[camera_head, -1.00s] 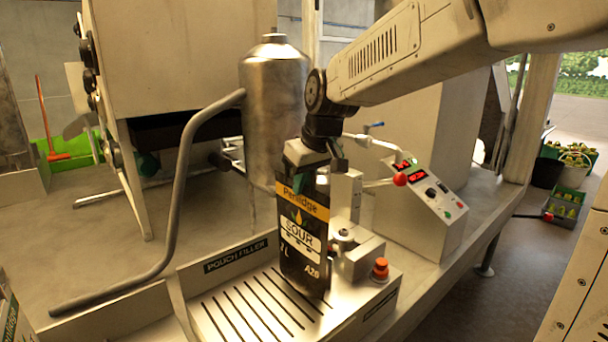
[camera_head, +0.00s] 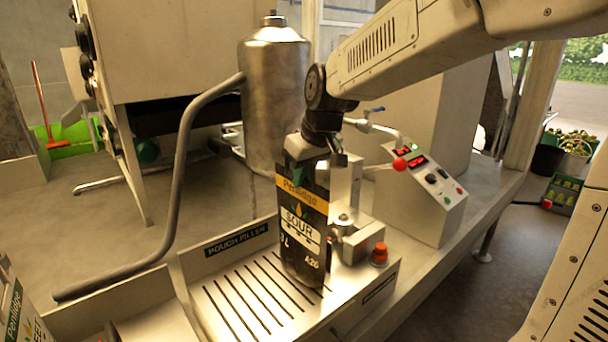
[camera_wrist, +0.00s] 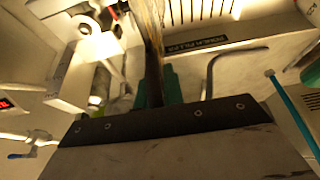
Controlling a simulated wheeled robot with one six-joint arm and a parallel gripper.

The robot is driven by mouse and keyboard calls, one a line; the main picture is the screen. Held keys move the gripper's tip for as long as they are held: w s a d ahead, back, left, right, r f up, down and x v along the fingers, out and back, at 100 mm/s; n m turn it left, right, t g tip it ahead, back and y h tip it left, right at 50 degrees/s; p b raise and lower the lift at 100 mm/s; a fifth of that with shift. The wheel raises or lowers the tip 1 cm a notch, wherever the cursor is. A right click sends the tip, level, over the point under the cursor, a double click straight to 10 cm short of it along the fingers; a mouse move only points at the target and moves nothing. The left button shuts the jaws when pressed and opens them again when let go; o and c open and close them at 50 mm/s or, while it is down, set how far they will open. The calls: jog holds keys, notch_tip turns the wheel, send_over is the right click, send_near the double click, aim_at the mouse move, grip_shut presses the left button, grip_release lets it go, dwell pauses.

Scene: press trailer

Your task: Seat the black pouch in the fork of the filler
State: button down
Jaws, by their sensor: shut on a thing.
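The black pouch (camera_head: 302,232) has an orange band and the word SOUR. It hangs upright, slightly tilted, from my gripper (camera_head: 308,150), which is shut on its top. The pouch is above or at the slotted tray of the pouch filler (camera_head: 235,300); I cannot tell whether its bottom touches. The filler's metal block (camera_head: 360,243) and round fitting stand just right of the pouch. The fork is not clearly visible, perhaps hidden behind the pouch. In the wrist view the pouch (camera_wrist: 152,55) shows edge-on beyond the teal gripper fingers (camera_wrist: 155,88).
A steel tank (camera_head: 272,100) stands behind the pouch. A bent grey pipe (camera_head: 180,170) rises at the left.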

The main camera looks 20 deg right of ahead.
jog(key=shift+f, duration=0.55)
jog(key=c, duration=1.4)
grip_release()
jog(key=shift+c, duration=0.2)
jog(key=v, duration=0.7)
jog(key=shift+s+r, duration=0.1)
jog(key=shift+r, duration=0.3)
jog(key=s+d+f+m+g, duration=0.1)
jog(key=s+f, duration=0.3)
jog(key=s, duration=0.9)
jog(key=s+d+f+m+g+h, duration=0.1)
jog(key=s+f, duration=0.4)
jog(key=s, duration=0.9)
jog(key=shift+d+f+m+g, duration=0.15)
jog(key=shift+d+m+g, duration=0.1)
jog(key=shift+m+g, duration=0.4)
